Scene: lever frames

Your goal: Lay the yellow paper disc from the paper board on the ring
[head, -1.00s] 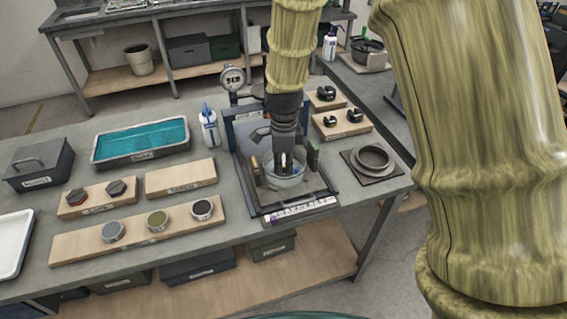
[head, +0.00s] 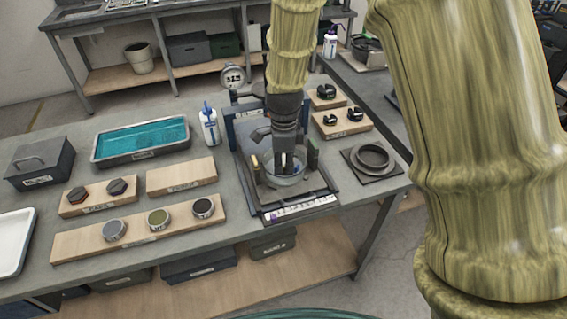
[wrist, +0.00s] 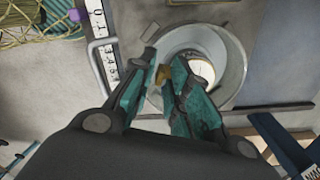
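My gripper (wrist: 164,58) points down into a pale round metal cup (head: 272,182) in the framed fixture on the bench. In the wrist view the cup's wall (wrist: 236,60) curves around a cream-coloured round patch (wrist: 207,69), partly covered by a finger. The two teal-padded fingers have a narrow gap between their tips. A small yellow-brown patch (wrist: 163,75) shows in that gap; I cannot tell whether it is the yellow paper disc or whether it is held. A dark grey ring (head: 373,157) sits on a square plate at the right, apart from my gripper.
A long board (head: 185,231) carries several round pieces, and a smaller board (head: 97,207) carries two hexagonal ones.

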